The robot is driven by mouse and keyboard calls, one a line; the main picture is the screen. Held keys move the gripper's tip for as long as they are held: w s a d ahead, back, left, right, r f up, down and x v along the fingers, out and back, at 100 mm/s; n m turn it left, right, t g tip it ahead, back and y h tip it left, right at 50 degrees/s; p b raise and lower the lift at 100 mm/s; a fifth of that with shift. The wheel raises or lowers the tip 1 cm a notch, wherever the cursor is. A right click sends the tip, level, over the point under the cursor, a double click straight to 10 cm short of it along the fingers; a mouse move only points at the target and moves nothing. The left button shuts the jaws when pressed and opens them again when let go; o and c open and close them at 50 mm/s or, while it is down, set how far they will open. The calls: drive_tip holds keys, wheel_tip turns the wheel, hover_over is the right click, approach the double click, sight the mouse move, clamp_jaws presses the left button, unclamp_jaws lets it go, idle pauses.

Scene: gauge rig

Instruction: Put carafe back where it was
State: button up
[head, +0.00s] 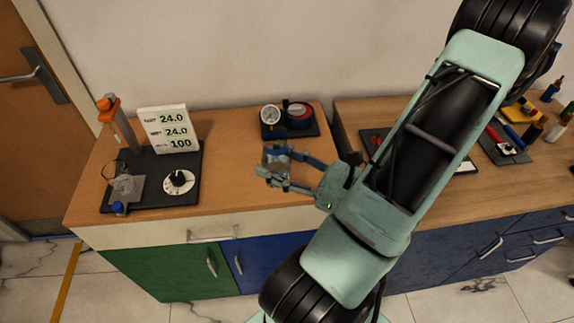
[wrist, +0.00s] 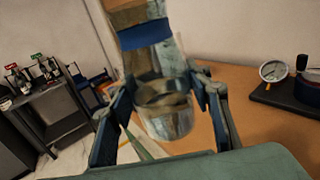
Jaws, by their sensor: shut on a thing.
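The carafe (head: 275,158) is a clear glass vessel. My gripper (head: 271,166) is shut on it, above the right part of the left wooden bench. In the wrist view the carafe (wrist: 166,112) sits between the two fingers, with its glass body in the middle. A blue band and a brown patch show above it, and I cannot tell if they are part of it or seen beyond it. Whether its bottom touches the bench is hard to tell.
A round gauge (head: 270,116) stands at the back on a black plate. Bare wood lies between rig and gripper.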

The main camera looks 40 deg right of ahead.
drive_tip(key=b, duration=0.1)
drive_tip(key=f+b, duration=0.1)
drive_tip(key=b, duration=0.1)
drive_tip(key=shift+w+d, duration=0.25)
drive_tip(key=shift+w, duration=0.15)
drive_tip(key=w+d+f+b, duration=0.3)
drive_tip(key=d+b, duration=0.1)
drive_tip(key=w+d+f+b, duration=0.4)
drive_tip(key=b, duration=0.1)
drive_tip(key=shift+w+d+f, duration=0.1)
drive_tip(key=shift+w+f, duration=0.05)
drive_tip(key=shift+f, duration=0.1)
drive_tip(key=shift+w+d+f+b, duration=0.2)
drive_tip(key=shift+d+f+b, duration=0.05)
drive_tip(key=shift+f+b, duration=0.3)
wheel_tip(320, 180, down, 3)
drive_tip(key=b, duration=0.3)
drive_tip(key=shift+r, duration=0.1)
drive_tip(key=o, duration=1.5)
drive_tip(key=shift+c, duration=0.2)
